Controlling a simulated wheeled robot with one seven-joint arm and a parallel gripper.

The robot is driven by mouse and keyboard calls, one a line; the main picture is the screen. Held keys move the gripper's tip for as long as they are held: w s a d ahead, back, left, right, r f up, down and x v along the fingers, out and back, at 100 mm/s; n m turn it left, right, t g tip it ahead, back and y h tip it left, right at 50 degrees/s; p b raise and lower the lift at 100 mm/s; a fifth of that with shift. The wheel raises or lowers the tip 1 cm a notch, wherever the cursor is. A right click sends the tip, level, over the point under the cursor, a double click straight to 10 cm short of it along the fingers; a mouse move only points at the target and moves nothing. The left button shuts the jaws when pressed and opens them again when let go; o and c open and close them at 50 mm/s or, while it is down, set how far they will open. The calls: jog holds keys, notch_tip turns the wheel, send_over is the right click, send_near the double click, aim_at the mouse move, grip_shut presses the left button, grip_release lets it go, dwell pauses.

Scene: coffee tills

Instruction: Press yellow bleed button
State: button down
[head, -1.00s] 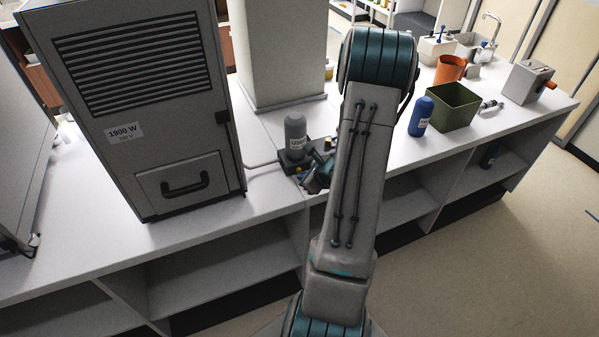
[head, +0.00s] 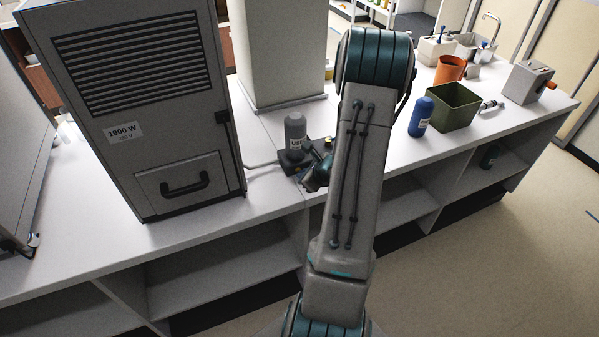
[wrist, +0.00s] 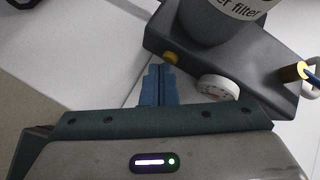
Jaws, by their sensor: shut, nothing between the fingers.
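The yellow bleed button (wrist: 171,58) is a small round button on the front face of a dark grey filter block (wrist: 272,80). My gripper (wrist: 158,72) is shut and empty, its blue fingertips just in front of the block, slightly left of and below the button in the wrist view. A small gap seems to lie between tips and button, but I cannot tell its depth. In the head view the filter block (head: 291,165) stands on the counter with a grey labelled canister (head: 296,132) on it. There my arm hides most of the gripper, and the button cannot be made out.
A white round gauge (wrist: 218,88) sits right of the button on the block, with a brass fitting (wrist: 294,72) further right. A large grey machine (head: 150,150) stands left on the counter (head: 262,190). A blue bottle (head: 421,117) and green bin (head: 454,108) stand right.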

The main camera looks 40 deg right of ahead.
aim_at(313, 198)
dwell(0.8)
jog(key=shift+s+a+b, duration=0.2)
jog(key=shift+s+b, duration=0.3)
jog(key=shift+s, duration=0.3)
jog(key=shift+s+a+f+b, duration=0.1)
jog(key=shift+s+b, duration=0.2)
jog(key=shift+s, duration=0.15)
jog(key=shift+s+a+b, duration=0.25)
jog(key=shift+s+b, duration=0.1)
jog(key=shift+s, duration=0.7)
jog(key=shift+s+a+b, duration=0.25)
jog(key=shift+s+b, duration=0.1)
jog(key=shift+s, duration=0.65)
